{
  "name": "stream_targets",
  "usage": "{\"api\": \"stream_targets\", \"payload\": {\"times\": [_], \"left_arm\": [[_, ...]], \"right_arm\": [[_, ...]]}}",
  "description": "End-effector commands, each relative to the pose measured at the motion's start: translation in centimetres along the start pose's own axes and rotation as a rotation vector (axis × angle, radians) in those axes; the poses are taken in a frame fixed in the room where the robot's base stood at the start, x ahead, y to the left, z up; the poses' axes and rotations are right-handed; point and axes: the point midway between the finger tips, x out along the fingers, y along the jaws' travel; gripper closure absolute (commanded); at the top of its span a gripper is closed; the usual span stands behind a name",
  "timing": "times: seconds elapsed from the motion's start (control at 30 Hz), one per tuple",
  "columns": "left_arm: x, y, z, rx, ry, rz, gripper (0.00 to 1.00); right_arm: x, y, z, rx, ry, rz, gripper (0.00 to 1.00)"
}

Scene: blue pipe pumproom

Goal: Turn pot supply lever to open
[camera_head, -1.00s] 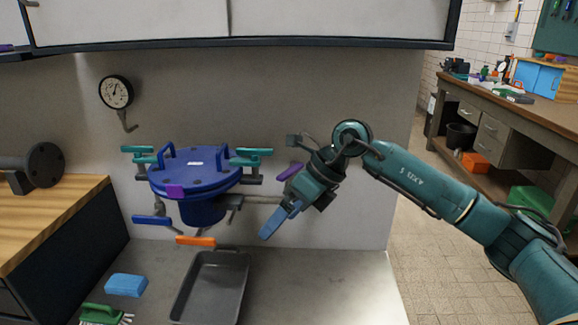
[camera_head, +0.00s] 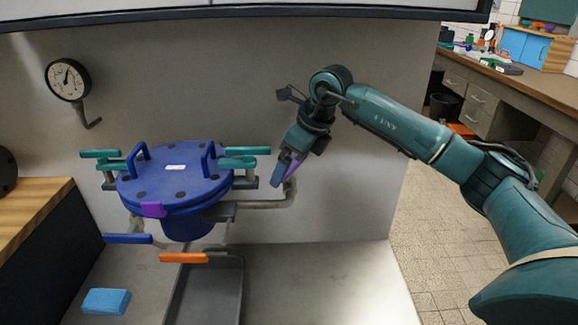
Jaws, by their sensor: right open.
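A blue round pot (camera_head: 175,185) with a bolted lid stands at the left centre. Several coloured levers are around it: a blue lever (camera_head: 128,239) at its lower left, an orange lever (camera_head: 184,258) below it, and a purple lever (camera_head: 294,166) by the pipe at its right. No label shows which is the pot supply lever. My right gripper (camera_head: 279,179) is open, with its blue finger pointing down-left just in front of the purple lever and partly hiding it. I cannot tell whether they touch. My left gripper is out of view.
Teal clamp handles (camera_head: 246,151) stick out from the lid. A dark tray (camera_head: 207,290) and a blue sponge (camera_head: 106,301) lie on the metal counter (camera_head: 320,285). A pressure gauge (camera_head: 68,79) is on the wall. The counter's right side is clear.

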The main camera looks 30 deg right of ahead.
Motion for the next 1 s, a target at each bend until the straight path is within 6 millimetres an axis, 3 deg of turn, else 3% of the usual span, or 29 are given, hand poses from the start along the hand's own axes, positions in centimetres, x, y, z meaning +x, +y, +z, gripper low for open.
{"api": "stream_targets", "payload": {"times": [0.2,0.47,0.87,1.0], "left_arm": [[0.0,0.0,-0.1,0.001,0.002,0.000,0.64],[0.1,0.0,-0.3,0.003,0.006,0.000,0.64],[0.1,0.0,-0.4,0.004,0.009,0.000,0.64],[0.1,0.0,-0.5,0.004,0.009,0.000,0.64]], "right_arm": [[1.8,0.0,0.0,0.001,0.000,0.001,0.00],[1.9,0.0,0.0,0.001,-0.001,0.000,0.00],[1.9,0.0,0.0,0.001,-0.002,0.000,0.32],[1.9,0.0,0.0,-0.005,-0.002,0.003,0.32]]}}
